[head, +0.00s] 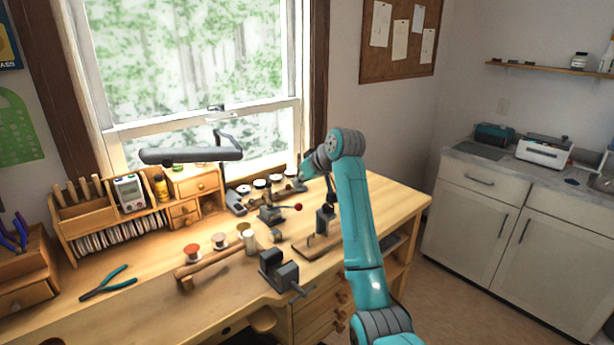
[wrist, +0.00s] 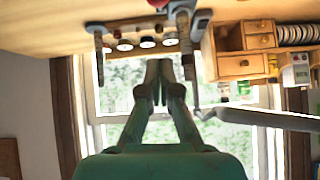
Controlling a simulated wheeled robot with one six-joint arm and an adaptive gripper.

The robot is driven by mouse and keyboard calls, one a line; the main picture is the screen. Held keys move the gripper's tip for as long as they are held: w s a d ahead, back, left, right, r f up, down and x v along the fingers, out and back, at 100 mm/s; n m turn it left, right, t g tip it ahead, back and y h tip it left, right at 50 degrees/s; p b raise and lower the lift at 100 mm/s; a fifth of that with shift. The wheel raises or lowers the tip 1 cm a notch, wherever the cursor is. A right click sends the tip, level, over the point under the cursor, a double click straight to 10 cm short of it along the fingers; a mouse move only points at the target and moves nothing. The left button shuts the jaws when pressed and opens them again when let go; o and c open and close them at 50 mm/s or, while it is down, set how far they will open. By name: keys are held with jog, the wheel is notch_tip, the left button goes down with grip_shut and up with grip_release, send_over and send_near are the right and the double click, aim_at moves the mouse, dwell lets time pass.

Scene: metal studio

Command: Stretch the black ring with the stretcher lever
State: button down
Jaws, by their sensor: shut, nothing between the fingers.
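The stretcher (head: 270,214) is a small dark metal device on the workbench in the head view. Its lever reaches right to a red ball knob (head: 298,207). The red knob (wrist: 158,3) also shows at the top edge of the wrist view, which is upside down, with a grey metal part beside it. My gripper (wrist: 158,68) is shut and empty, its fingers together, apart from the knob in that view. In the head view my arm reaches over the bench and its end is behind the stretcher, partly hidden. I cannot make out the black ring.
A grey vise (head: 278,268) is at the bench front, and a dark post tool on a wooden base (head: 318,246) stands right of the stretcher.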

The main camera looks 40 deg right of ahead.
aim_at(300, 204)
notch_tip(300, 204, down, 4)
jog(key=shift+a+r, duration=0.1)
jog(key=shift+s+f, duration=0.25)
jog(key=shift+f, duration=0.3)
